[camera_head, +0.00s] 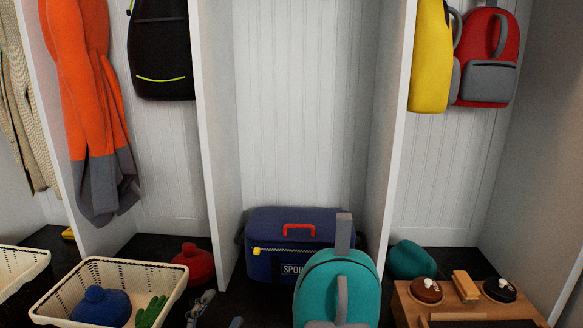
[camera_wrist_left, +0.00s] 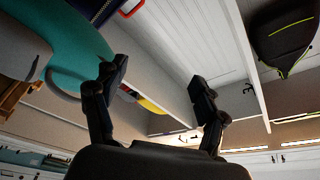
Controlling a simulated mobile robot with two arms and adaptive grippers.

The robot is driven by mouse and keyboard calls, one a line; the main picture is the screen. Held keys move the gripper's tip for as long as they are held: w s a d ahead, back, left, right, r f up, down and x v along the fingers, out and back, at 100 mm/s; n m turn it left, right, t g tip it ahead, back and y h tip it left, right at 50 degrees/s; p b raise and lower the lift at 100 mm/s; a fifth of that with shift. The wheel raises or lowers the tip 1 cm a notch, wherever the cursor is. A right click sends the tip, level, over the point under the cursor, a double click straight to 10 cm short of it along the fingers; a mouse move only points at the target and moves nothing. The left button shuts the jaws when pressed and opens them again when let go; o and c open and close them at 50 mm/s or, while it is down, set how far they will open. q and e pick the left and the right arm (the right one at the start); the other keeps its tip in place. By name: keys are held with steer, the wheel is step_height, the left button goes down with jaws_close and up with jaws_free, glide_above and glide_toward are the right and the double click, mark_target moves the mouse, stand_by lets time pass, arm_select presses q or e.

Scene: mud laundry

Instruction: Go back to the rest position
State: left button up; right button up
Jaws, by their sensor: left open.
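My left gripper (camera_head: 218,311) shows at the bottom edge in the head view, between the white basket and the teal backpack. Only its fingertips are in that picture. In the left wrist view its two fingers (camera_wrist_left: 158,78) stand well apart with nothing between them. The wrist picture is tilted, and the teal backpack (camera_wrist_left: 62,35) fills its upper left. My right gripper is in neither view.
A teal backpack (camera_head: 358,285) stands before a blue sports bag (camera_head: 262,265) in the middle cubby. A white basket (camera_head: 115,263) with a blue hat (camera_head: 103,308) and green gloves (camera_head: 150,311) is at left. A wooden box (camera_head: 408,296) is at right. White dividers (camera_head: 388,150) separate the cubbies.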

arm_select(q)
steer(key=s+a+f+n+g+y, duration=0.45)
steer(key=s+f+n, duration=0.2)
steer(key=f, duration=0.45)
steer(key=s+a+f+n+g+y, duration=0.35)
steer(key=s+f+n+g, duration=0.2)
steer(key=s+f, duration=0.4)
steer(key=s+d+f+n+g+h, duration=0.1)
steer(key=s+f+g, duration=0.25)
steer(key=s, duration=0.25)
steer(key=s+d+f+g+h, duration=0.1)
steer(key=s+f+g, duration=0.1)
steer(key=s+f, duration=0.3)
steer(key=s+f+g+p, duration=0.2)
steer(key=s+f+p, duration=0.7)
steer(key=p, duration=0.4)
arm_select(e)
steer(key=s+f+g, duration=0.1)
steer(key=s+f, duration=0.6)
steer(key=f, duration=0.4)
arm_select(q)
steer(key=s+a+f+p, duration=0.3)
steer(key=s+p, duration=0.4)
steer(key=s, duration=0.5)
steer(key=shift+y, duration=0.3)
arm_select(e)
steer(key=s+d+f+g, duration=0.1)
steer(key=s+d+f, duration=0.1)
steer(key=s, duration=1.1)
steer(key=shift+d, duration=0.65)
